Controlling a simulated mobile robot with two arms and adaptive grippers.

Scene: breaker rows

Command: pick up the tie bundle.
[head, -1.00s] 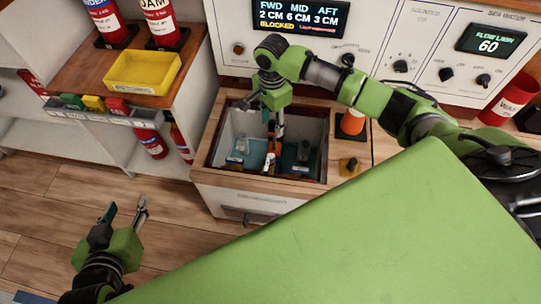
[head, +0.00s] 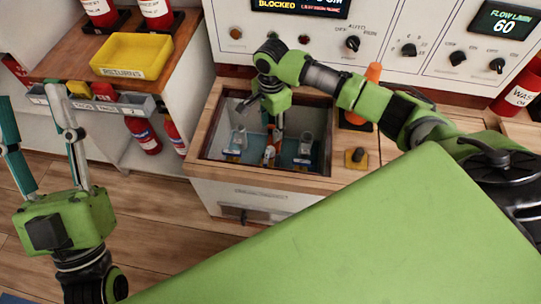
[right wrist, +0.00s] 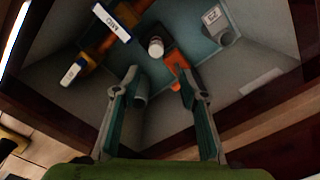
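My right gripper (head: 275,128) points down into the open recessed bin (head: 210,132) in the wooden-topped counter. In the right wrist view its two fingers (right wrist: 158,76) are apart, with nothing clearly held between them. Beyond the fingertips are an orange piece (right wrist: 178,62) and a small white-capped cylinder (right wrist: 155,47). White-tagged orange-yellow pieces (right wrist: 100,47) lie to the left. I cannot tell which of these is the tie bundle. In the head view the gripper partly hides the bin's middle. My left gripper (head: 32,95) is open and empty at the far left.
The bin's walls surround my right gripper. A yellow returns tray (head: 132,54) sits on the shelf unit at left, with red bottles behind it. An orange cone-shaped item (head: 373,78) and a yellow-based knob (head: 356,157) stand right of the bin. A control panel (head: 425,25) rises behind.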

